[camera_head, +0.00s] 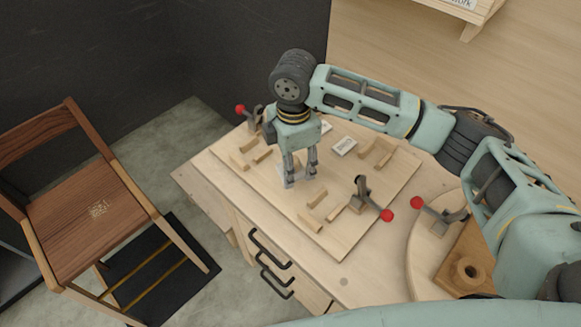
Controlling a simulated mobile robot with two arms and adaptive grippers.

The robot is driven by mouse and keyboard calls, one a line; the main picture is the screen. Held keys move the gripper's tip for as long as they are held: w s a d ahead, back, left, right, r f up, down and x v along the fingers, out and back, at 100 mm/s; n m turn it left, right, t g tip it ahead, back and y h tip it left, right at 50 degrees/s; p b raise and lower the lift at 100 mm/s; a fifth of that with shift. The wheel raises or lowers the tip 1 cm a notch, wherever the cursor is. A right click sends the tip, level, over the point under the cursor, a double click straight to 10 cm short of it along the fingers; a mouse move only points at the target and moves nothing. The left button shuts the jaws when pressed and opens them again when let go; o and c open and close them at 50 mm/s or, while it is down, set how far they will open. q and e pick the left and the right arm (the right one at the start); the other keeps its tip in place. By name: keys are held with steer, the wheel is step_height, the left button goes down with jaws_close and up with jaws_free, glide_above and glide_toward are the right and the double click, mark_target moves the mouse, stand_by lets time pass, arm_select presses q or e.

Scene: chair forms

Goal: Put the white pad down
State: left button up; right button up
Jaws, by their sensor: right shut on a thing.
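My right gripper (300,174) reaches in from the right and points down over the wooden board (360,230) on the bench top. It is shut on the white pad (293,181), a small pale piece that shows between and beside the fingertips. The fingers hide part of the pad. It is low over the board, but I cannot tell whether it touches it. My left gripper is not in view.
Wooden locating blocks (312,214) and clamps with red knobs (387,215) stand around the gripper. White labels (344,146) lie behind it. A wooden chair (88,208) stands at left. A round wooden fixture (428,250) is at right.

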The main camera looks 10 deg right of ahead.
steer(key=shift+w+a+f, duration=0.1)
steer(key=shift+w+f, duration=0.3)
steer(key=shift+w, duration=0.4)
steer(key=shift+f, duration=0.25)
step_height(320, 180, down, 3)
steer(key=shift+f+p, duration=0.15)
steer(key=shift+p, duration=0.55)
steer(key=shift+f, duration=0.2)
steer(key=shift+f, duration=0.15)
steer(key=o, duration=1.2)
steer(key=shift+o, duration=0.2)
